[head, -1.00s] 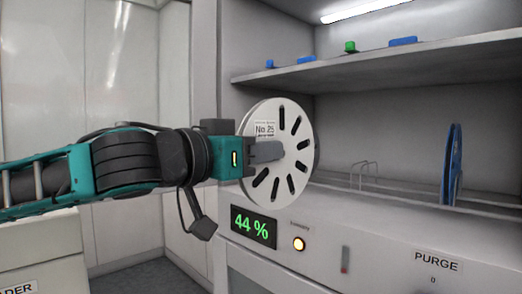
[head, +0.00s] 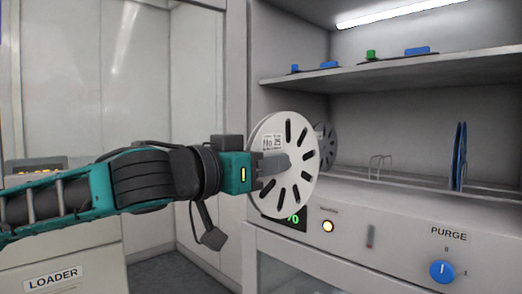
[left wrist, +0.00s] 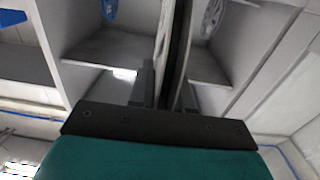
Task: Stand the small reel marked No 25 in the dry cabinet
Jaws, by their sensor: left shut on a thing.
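The small white reel (head: 299,182) has dark slots and a label reading No 25. My left gripper (head: 275,165) is shut on it and holds it upright in front of the dry cabinet (head: 380,205). In the left wrist view the reel (left wrist: 162,35) shows edge-on between the two fingers (left wrist: 167,95). In the head view it hides part of the cabinet's lower shelf and most of the green humidity display (head: 297,217). My right gripper is not in view.
On the cabinet's lower shelf stand wire dividers (head: 380,166), a blue reel (head: 459,157) at right and a grey reel (head: 327,146) behind the held one. The upper shelf (head: 400,72) carries small blue and green items. A PURGE knob (head: 442,271) sits on the front panel.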

